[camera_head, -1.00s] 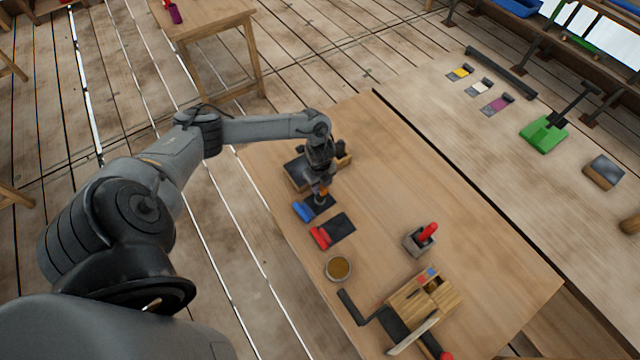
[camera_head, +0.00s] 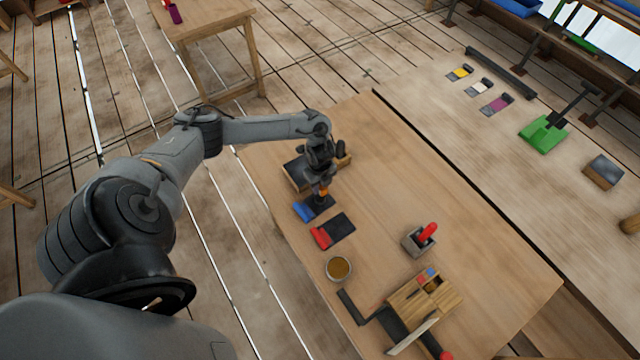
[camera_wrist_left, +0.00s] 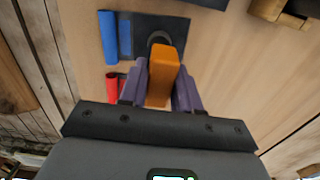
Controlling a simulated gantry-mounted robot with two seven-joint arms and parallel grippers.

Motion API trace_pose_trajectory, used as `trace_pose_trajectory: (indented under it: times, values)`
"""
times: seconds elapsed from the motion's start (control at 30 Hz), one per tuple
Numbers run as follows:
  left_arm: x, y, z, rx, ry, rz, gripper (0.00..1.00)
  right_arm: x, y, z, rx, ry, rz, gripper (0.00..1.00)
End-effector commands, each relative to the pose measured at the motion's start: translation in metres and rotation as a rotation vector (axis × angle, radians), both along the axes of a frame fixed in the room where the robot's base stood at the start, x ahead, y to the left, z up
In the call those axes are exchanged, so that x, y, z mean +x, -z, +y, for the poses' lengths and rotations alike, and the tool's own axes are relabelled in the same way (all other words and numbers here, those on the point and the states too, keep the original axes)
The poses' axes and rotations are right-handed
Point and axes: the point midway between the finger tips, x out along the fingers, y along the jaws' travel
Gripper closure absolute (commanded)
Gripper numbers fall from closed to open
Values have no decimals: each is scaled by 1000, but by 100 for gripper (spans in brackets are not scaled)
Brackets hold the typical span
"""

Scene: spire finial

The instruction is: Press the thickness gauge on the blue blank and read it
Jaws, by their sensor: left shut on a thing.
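The blue blank (camera_head: 303,212) lies on the wooden table, a dark plate with a blue end. It also shows in the left wrist view (camera_wrist_left: 109,38). My left gripper (camera_head: 322,184) is directly above its dark part. In the left wrist view, my left gripper (camera_wrist_left: 161,88) is shut on an orange thickness gauge (camera_wrist_left: 164,66). The gauge's dark round foot is over the dark plate and looks to be on or just above it; contact cannot be told. No reading shows. My right gripper is not in view.
A red-ended blank (camera_head: 322,237) lies just beside the blue one. A round bowl (camera_head: 338,268), a grey holder with a red handle (camera_head: 418,241) and a wooden block box (camera_head: 423,297) stand nearer. A wooden box (camera_head: 297,172) stands behind the gripper. The table's right side is clear.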

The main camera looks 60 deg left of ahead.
Motion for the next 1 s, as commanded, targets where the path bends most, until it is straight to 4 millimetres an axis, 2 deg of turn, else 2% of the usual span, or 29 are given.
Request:
trace_pose_trajectory:
  times: [0.37,1.0]
  values:
    - [-2,0,1,3,-1,3,100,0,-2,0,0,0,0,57]
    - [0,-48,0,1,0,1,100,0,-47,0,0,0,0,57]
